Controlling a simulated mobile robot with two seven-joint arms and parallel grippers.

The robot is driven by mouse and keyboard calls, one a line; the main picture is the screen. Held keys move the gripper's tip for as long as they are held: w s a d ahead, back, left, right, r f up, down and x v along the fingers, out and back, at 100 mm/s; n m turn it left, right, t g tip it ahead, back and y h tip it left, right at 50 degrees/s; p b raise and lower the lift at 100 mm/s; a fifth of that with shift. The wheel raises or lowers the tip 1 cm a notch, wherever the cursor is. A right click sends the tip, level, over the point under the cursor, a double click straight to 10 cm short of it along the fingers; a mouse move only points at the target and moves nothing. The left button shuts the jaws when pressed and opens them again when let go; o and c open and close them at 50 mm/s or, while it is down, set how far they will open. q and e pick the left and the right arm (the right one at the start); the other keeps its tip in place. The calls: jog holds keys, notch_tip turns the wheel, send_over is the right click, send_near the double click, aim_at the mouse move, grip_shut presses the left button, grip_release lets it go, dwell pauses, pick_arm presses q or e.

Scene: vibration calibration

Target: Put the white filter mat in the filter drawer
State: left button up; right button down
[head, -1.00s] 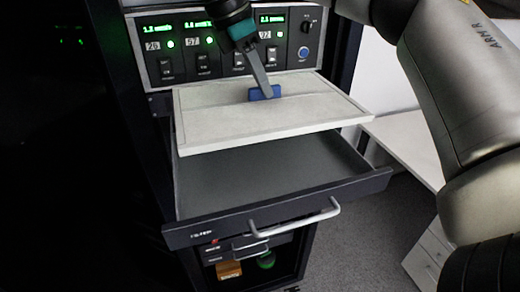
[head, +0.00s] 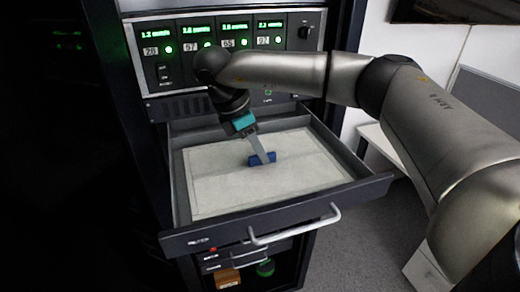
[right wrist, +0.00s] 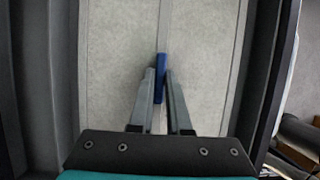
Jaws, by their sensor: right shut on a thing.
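The white filter mat (head: 222,178) lies flat inside the open filter drawer (head: 345,198), within its walls in the head view. It has a small blue grip tab (head: 270,157) at its middle. My right gripper (head: 262,158) is shut on the blue tab from above. In the right wrist view, the two fingers (right wrist: 160,92) pinch the blue tab, and the mat (right wrist: 205,60) spreads on both sides. I cannot tell whether the mat rests fully on the drawer floor. My left gripper is not in view.
The drawer's pull handle (head: 295,225) sticks out at the front. A panel with green displays (head: 155,50) stands behind the drawer. Below it is an open bay with an orange box (head: 228,278) and a green item (head: 265,268). A white desk is at the right.

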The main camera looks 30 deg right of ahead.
jog(key=c, duration=0.9)
grip_release()
jog(key=shift+f, duration=0.1)
jog(key=v, duration=1.2)
jog(key=shift+a, duration=0.15)
